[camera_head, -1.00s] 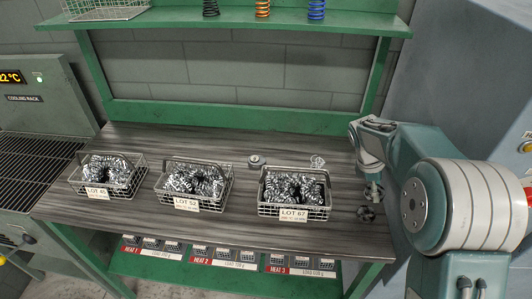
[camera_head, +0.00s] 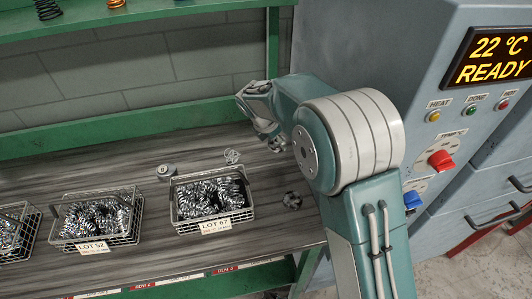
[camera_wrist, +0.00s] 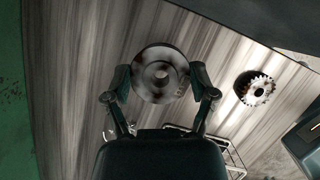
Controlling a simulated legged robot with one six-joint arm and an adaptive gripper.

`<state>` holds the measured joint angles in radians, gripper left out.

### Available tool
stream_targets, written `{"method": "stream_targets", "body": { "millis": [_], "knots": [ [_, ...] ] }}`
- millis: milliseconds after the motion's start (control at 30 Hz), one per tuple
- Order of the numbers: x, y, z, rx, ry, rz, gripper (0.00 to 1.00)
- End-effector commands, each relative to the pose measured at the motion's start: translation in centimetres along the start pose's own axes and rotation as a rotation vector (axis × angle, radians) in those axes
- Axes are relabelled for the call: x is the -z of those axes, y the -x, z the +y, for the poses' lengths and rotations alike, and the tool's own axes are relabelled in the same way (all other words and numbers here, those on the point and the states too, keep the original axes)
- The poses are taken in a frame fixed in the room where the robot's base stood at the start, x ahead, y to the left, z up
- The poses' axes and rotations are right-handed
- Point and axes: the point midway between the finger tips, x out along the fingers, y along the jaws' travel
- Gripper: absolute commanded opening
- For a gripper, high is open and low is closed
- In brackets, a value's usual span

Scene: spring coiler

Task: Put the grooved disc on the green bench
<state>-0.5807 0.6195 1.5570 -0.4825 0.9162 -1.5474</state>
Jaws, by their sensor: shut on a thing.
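My gripper (camera_wrist: 160,84) is shut on a round metal disc (camera_wrist: 152,90), with a finger on each side of its rim. The disc has a dark, worn face and a central hub; its grooves are not clear in the wrist view. In the head view my gripper (camera_head: 272,138) is over the right part of the green bench (camera_head: 130,132), behind the toothed gear (camera_head: 292,199). The disc's height above the grey wooden top (camera_head: 30,172) is hard to judge. The gear also shows right of the disc in the wrist view (camera_wrist: 257,88).
The LOT 67 basket (camera_head: 213,226) and LOT 52 basket (camera_head: 97,244) hold springs. A small round item (camera_head: 166,171) and a pale wire-like item (camera_head: 232,156) lie behind them. The furnace (camera_head: 440,60) stands at right, reading 22 °C READY. The rear left benchtop is clear.

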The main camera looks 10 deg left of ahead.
Motion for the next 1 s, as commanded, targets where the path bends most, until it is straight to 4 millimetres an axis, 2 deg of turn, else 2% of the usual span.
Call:
{"method": "stream_targets", "body": {
  "millis": [100,267,500,767,800,833,867,1000],
  "knots": [
    [0.7,-1.7,0.0,0.000,0.000,-0.001,0.13],
    [1.2,-2.9,0.0,-0.001,-0.001,-0.001,0.13],
    [2.4,-5.8,0.0,-0.001,-0.001,0.000,0.13],
    [2.4,-5.9,0.0,-0.002,-0.002,-0.001,0.13],
    [2.5,-6.0,0.0,-0.001,-0.002,0.000,0.78],
    [2.5,-6.0,0.0,-0.001,-0.002,0.000,0.91],
    [2.5,-6.0,0.0,-0.001,-0.002,0.000,1.00],
    [2.5,-6.0,0.0,-0.001,-0.002,0.000,1.00]
  ]
}}
